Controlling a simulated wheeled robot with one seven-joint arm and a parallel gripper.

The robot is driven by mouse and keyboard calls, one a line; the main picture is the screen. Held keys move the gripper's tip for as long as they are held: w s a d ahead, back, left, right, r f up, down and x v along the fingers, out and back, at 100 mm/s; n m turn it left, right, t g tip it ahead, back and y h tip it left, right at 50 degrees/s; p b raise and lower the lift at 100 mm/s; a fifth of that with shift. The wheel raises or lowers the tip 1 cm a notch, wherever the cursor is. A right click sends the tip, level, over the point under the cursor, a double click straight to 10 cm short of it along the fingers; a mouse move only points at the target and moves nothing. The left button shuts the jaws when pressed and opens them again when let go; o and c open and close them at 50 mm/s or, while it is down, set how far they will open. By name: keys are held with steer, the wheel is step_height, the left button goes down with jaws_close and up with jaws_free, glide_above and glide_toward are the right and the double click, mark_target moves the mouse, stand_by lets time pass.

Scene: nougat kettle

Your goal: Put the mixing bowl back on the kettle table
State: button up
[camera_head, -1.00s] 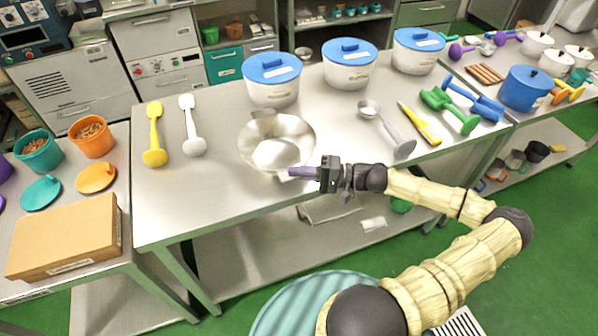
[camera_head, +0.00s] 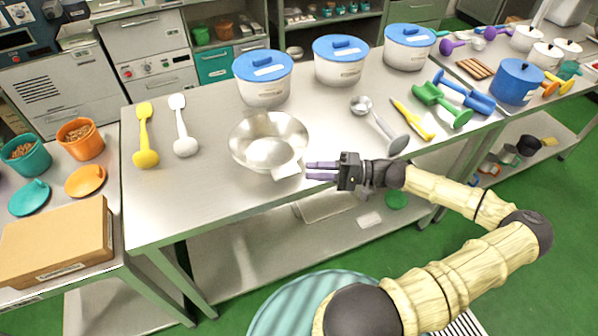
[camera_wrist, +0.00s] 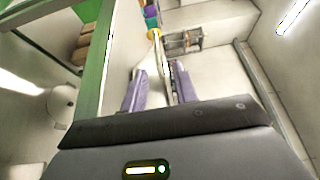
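The mixing bowl (camera_head: 262,150), a shiny steel bowl with a flat pale handle at its front right, sits on the long steel table (camera_head: 215,205) near the front edge. My gripper (camera_head: 308,170) is just right of that handle, with a narrow gap between fingertips and handle. Its two purple fingers are apart in the head view. In the wrist view my gripper (camera_wrist: 158,85) also shows its fingers spread, with nothing held between them. I cannot make out the bowl in the wrist view.
Blue-lidded white tubs (camera_head: 338,68) line the table's back. A yellow spoon (camera_head: 145,135) and a white spoon (camera_head: 182,130) lie left of the bowl. A steel ladle (camera_head: 382,127) and a yellow tool (camera_head: 412,120) lie right. A cardboard box (camera_head: 55,245) is on the left table.

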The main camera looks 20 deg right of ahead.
steer(key=v, duration=0.5)
steer(key=shift+s+d+b, duration=0.1)
steer(key=shift+d+b, duration=0.2)
steer(key=shift+b, duration=0.05)
steer(key=s+a+f+n+g+h, duration=0.25)
steer(key=a+f+g+h, duration=0.2)
steer(key=a, duration=0.25)
steer(key=s+a+f+n+g+h, duration=0.1)
steer(key=s+a+f+g+h, duration=0.25)
steer(key=a+g+h, duration=0.3)
step_height(320, 180, up, 14)
steer(key=a+n+t+h, duration=0.1)
steer(key=a+t+h, duration=0.1)
steer(key=t+h, duration=0.3)
steer(key=shift+s+a+f+t, duration=0.15)
steer(key=shift+s+a+t, duration=0.15)
steer(key=shift+t, duration=0.1)
